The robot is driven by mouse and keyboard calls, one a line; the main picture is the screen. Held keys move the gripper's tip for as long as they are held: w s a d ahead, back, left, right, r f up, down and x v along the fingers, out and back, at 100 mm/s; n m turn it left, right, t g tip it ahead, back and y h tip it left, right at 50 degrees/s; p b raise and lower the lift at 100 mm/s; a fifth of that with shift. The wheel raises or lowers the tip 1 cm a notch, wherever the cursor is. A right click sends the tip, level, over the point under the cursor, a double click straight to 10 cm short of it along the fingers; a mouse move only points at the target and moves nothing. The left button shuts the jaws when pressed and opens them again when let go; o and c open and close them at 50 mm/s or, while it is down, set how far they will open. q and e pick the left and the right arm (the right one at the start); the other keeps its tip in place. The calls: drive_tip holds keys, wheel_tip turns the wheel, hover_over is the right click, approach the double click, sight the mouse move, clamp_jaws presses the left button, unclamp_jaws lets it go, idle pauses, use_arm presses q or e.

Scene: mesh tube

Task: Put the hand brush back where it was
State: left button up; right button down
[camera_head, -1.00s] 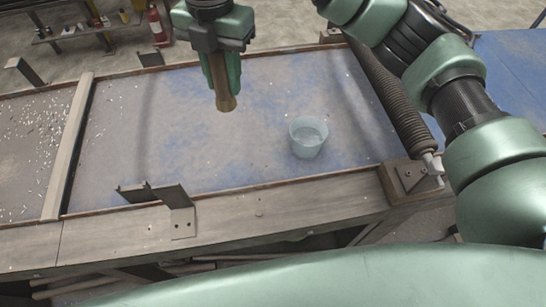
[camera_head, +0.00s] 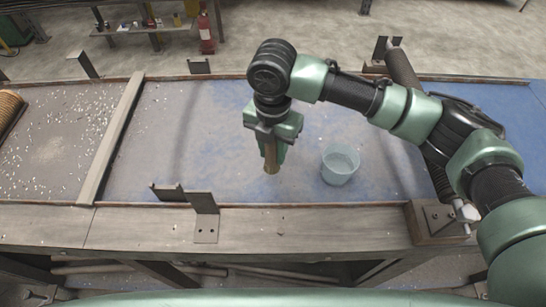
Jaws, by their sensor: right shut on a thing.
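My right gripper (camera_head: 271,158) points down over the blue-dusted middle of the table, left of a translucent cup. It is shut on a short brown, wood-like piece (camera_head: 271,168), which seems to be the hand brush. Only its lower end shows below the fingers; no bristles can be made out, and the rest is hidden by the gripper. Whether its tip touches the table, I cannot tell. My left gripper is not in view.
The translucent pale-blue cup (camera_head: 340,166) stands upright on the table (camera_head: 205,125). A raised bar (camera_head: 112,140) separates the left section, strewn with pale bits. A brown ribbed object (camera_head: 8,112) shows at the left edge. Metal brackets (camera_head: 203,212) stand along the near rim.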

sight(273, 161)
wheel_tip(273, 161, down, 4)
drive_tip(key=shift+r+p, duration=0.2)
drive_tip(key=shift+p, duration=0.15)
drive_tip(key=shift+f, duration=0.2)
drive_tip(key=c, duration=1.1)
unclamp_jaws()
drive_tip(key=shift+f, duration=0.1)
wheel_tip(273, 161, up, 12)
drive_tip(key=b, duration=0.3)
drive_tip(key=shift+r, duration=0.2)
